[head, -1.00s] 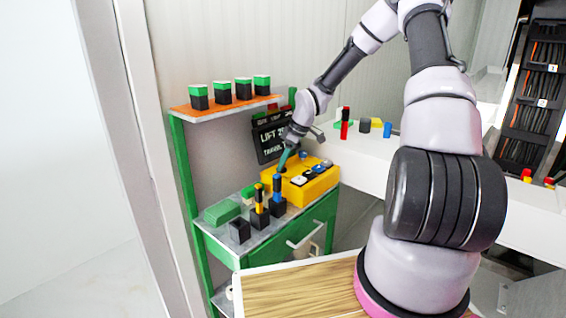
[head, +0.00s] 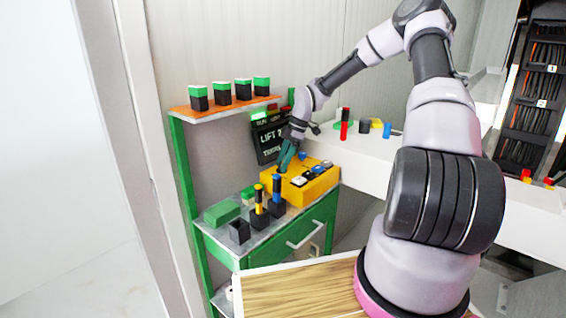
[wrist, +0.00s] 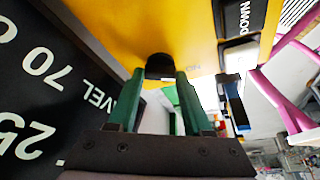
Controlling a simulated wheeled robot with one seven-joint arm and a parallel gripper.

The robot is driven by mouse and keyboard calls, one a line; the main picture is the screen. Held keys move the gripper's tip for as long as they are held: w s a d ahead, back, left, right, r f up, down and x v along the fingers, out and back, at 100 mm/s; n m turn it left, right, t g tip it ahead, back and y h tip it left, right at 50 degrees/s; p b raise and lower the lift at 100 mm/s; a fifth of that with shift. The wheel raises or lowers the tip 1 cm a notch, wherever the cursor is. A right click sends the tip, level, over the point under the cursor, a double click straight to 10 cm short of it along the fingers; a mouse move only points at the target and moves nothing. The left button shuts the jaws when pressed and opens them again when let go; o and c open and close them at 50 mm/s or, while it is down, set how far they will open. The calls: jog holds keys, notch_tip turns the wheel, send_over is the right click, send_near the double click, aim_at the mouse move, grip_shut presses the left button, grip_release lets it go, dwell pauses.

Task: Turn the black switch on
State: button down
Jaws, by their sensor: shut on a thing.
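A yellow control box (head: 317,186) stands on the green shelf unit, with several buttons and switches on its top. My gripper (head: 284,167) reaches down to the left part of the box top. In the wrist view, the two green fingers of my gripper (wrist: 158,75) are on either side of the black switch (wrist: 160,66) on the yellow face, shut on it. A faint "ON" marking (wrist: 193,68) shows right of the switch. The switch is hidden by my fingers in the head view. I cannot tell which position it is in.
A black sign with white lettering (head: 268,143) stands close behind the box. Yellow and blue banded posts in black holders (head: 259,203) and a green block (head: 222,213) stand to the left. A shelf with green-topped black blocks (head: 221,93) is above. A white counter (head: 400,165) is right.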

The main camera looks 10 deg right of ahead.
jog(key=shift+d, duration=0.1)
dwell(0.3)
jog(key=shift+c, duration=1.6)
grip_release()
jog(key=v, duration=1)
jog(key=shift+r, duration=0.4)
jog(key=shift+w, duration=0.1)
